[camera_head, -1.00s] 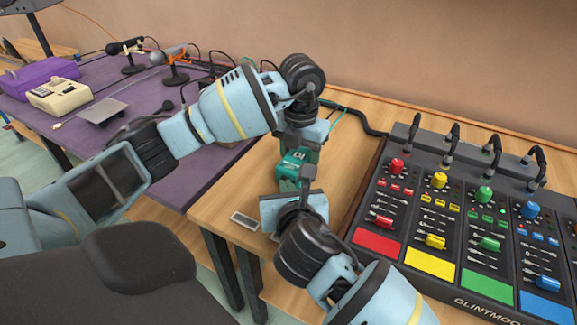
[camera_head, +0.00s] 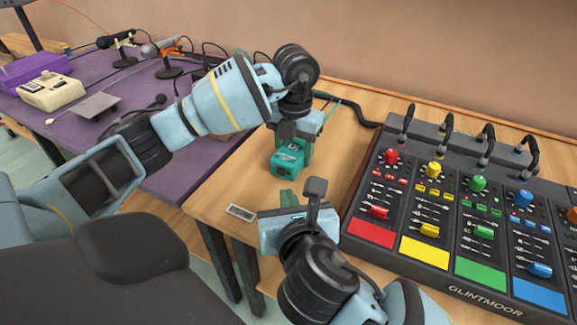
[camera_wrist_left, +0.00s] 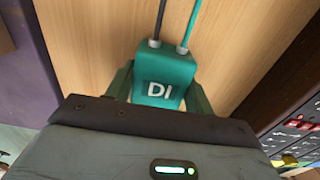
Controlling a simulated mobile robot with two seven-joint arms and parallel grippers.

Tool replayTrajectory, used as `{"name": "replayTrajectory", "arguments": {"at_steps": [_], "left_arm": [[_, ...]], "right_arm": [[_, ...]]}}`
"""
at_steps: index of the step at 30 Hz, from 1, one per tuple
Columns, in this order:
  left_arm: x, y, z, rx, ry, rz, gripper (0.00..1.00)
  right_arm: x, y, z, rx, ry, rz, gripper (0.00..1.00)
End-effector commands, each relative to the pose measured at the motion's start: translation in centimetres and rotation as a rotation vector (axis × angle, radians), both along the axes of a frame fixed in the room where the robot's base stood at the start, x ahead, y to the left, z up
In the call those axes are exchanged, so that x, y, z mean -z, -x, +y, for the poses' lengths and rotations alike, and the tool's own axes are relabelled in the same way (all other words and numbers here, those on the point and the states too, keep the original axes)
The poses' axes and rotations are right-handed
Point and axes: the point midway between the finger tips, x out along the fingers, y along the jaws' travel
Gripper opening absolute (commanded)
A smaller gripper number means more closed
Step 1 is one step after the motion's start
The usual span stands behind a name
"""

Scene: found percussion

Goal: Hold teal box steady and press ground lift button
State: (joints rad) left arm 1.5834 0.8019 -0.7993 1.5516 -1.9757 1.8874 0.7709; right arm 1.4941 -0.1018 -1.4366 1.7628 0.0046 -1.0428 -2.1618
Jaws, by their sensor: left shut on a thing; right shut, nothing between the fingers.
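The teal box (camera_head: 287,160) stands on the wooden table, left of the mixer. In the left wrist view the teal box (camera_wrist_left: 165,80) shows "DI" on its face, with a dark cable and a teal cable at its far end. My left gripper (camera_head: 296,146) is shut on the teal box from above, one finger on each side. My right gripper (camera_head: 290,200) is shut and empty, nearer the front edge than the box, with a visible gap between them. I cannot make out the ground lift button.
A large mixer (camera_head: 470,215) with coloured faders fills the right of the table. A small flat plate (camera_head: 240,212) lies near the table's front left edge. A purple table (camera_head: 100,130) at left carries microphones and a cream device (camera_head: 52,92).

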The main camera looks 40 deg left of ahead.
Motion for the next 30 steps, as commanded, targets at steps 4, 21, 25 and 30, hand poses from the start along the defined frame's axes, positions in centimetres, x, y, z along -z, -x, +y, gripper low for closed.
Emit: {"name": "replayTrajectory", "arguments": {"at_steps": [4, 21, 25, 30], "left_arm": [[-0.1, 0.0, 0.0, 0.000, 0.001, -0.001, 0.22], [-0.2, 0.0, 0.0, 0.000, 0.000, -0.001, 0.78], [-1.3, -0.1, 0.0, 0.000, 0.001, -0.002, 0.78], [-4.5, -0.1, 0.0, 0.000, 0.001, -0.005, 0.78]], "right_arm": [[0.0, 0.0, 0.0, 0.000, 0.000, 0.000, 0.00], [0.0, 0.0, 0.0, -0.001, -0.001, 0.000, 0.00], [0.0, 0.0, 0.0, -0.001, -0.001, 0.000, 0.00], [0.0, 0.0, 0.0, -0.001, -0.001, 0.000, 0.00]]}}
